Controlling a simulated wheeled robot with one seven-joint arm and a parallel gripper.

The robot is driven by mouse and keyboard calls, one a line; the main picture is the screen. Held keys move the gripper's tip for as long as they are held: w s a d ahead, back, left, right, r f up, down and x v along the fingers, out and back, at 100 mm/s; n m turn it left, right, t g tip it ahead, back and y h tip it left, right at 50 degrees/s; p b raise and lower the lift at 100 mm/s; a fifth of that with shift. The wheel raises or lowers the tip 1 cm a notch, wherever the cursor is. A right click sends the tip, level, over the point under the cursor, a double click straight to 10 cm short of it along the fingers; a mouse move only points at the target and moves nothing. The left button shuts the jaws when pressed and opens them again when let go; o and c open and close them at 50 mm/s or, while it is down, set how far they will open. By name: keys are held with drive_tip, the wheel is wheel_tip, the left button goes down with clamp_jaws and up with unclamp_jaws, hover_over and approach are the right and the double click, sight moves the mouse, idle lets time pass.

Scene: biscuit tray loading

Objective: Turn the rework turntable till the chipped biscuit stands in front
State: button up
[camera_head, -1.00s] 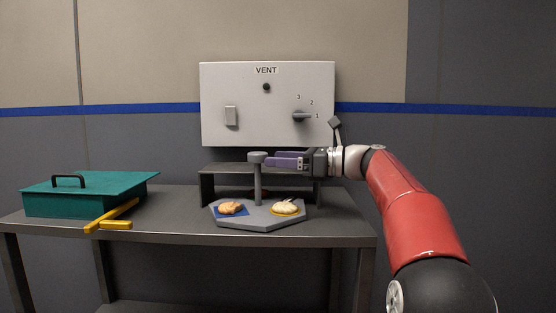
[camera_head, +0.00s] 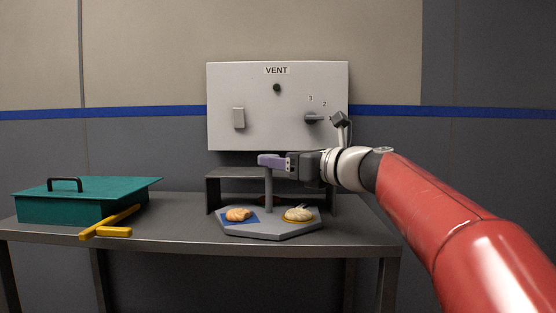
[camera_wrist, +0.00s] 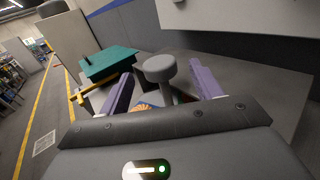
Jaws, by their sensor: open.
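The grey rework turntable (camera_head: 270,233) stands on the table with an upright post (camera_head: 269,190). A browner biscuit (camera_head: 239,214) sits front left on a blue square mat (camera_head: 224,217); a paler biscuit (camera_head: 298,213) sits front right on a yellow round mat (camera_head: 287,219). I cannot tell for sure which is chipped. A reddish thing behind the post is mostly hidden. My gripper (camera_head: 268,161) is level with the post's top and covers it. In the wrist view the round knob (camera_wrist: 160,68) shows between its spread purple fingers, with gaps on both sides.
A teal lidded box (camera_head: 85,204) with a black handle and a yellow T-shaped tool (camera_head: 110,225) lie at the table's left. A dark low shelf (camera_head: 213,187) stands behind the turntable, below the VENT panel (camera_head: 277,125). Table between tool and turntable is clear.

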drive_tip(key=p+x, duration=0.1)
drive_tip(key=x, duration=0.5)
drive_tip(key=shift+w+a, duration=0.15)
drive_tip(key=shift+a, duration=0.1)
